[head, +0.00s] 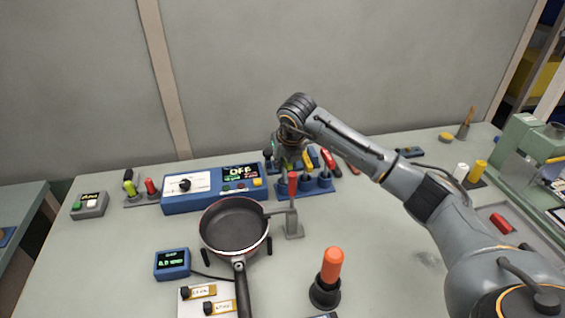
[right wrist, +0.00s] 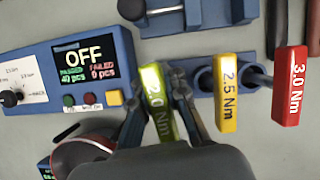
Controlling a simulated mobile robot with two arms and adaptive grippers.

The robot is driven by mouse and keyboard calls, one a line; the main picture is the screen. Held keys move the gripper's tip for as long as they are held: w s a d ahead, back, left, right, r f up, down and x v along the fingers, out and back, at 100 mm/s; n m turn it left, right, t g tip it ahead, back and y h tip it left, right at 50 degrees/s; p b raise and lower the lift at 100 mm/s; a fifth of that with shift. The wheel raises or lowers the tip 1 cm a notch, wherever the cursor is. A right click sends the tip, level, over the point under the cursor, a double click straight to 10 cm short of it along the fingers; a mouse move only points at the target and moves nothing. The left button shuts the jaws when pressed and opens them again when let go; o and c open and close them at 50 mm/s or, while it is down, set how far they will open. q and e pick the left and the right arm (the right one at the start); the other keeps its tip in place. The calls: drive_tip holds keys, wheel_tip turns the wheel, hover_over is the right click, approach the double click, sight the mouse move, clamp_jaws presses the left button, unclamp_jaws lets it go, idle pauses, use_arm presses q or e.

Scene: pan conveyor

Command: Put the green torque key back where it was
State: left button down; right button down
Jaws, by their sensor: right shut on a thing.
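The green torque key (right wrist: 158,100), marked 2.0 Nm, is between the fingers of my right gripper (right wrist: 160,112), which is shut on it. In the head view my right gripper (head: 289,158) is above the left end of the blue key holder (head: 318,192). The holder also shows in the right wrist view (right wrist: 188,66). The key is at the holder's left end; the gripper hides its lower part, so I cannot tell whether it is in a slot. The yellow 2.5 Nm key (right wrist: 228,95) and red 3.0 Nm key (right wrist: 290,88) are to its right. My left gripper is out of view.
A blue control box (head: 213,188) reading OFF stands left of the holder. A frying pan (head: 234,226) and a grey stand with a red top (head: 293,220) are in front. An orange-handled tool (head: 332,265) stands nearer. Bare table lies right of it.

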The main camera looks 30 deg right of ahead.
drive_tip(key=shift+f+b, duration=0.65)
drive_tip(key=shift+f, duration=0.25)
drive_tip(key=c, duration=1.3)
unclamp_jaws()
